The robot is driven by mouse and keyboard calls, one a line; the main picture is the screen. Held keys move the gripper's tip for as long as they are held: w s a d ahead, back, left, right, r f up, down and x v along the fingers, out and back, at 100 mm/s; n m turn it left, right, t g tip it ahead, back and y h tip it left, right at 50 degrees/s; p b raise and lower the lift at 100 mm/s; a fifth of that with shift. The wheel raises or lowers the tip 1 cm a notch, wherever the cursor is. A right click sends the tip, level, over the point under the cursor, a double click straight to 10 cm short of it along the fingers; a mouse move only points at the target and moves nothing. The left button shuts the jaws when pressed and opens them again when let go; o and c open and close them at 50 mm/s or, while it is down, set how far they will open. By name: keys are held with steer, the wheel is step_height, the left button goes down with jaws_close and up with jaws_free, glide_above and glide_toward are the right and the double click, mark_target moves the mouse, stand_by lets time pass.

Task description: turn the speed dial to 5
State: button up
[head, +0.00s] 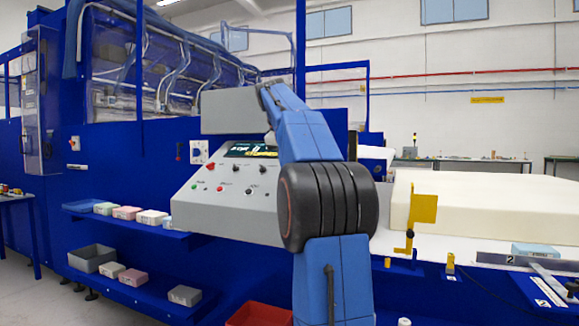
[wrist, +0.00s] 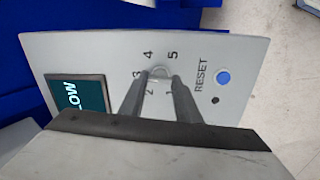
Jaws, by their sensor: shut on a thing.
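The speed dial (wrist: 159,72) is a small light knob on the grey panel (wrist: 95,45) in the wrist view, with the numbers 1 to 5 printed around it. My gripper (wrist: 160,80) is shut on the dial, one dark finger on each side. The fingers cover part of the scale, and I cannot tell which number the dial points to. In the head view the sloped control panel (head: 185,207) stands left of my arm, and I cannot make out the fingers there.
A blue button (wrist: 223,78) marked RESET is near the dial. The panel has several buttons, including a red one (head: 211,166). A large white foam block (head: 490,205) lies at right, near a yellow flag-like bracket (head: 424,208). Shelves with foam samples (head: 125,213) are at lower left.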

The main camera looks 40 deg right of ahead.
steer(key=m, duration=1.3)
steer(key=shift+m, duration=0.3)
steer(key=m, duration=0.4)
steer(key=shift+m, duration=2.5)
steer(key=o, duration=1)
steer(key=shift+o, duration=0.2)
steer(key=shift+r, duration=0.15)
steer(key=v, duration=1.7)
steer(key=shift+s, duration=0.1)
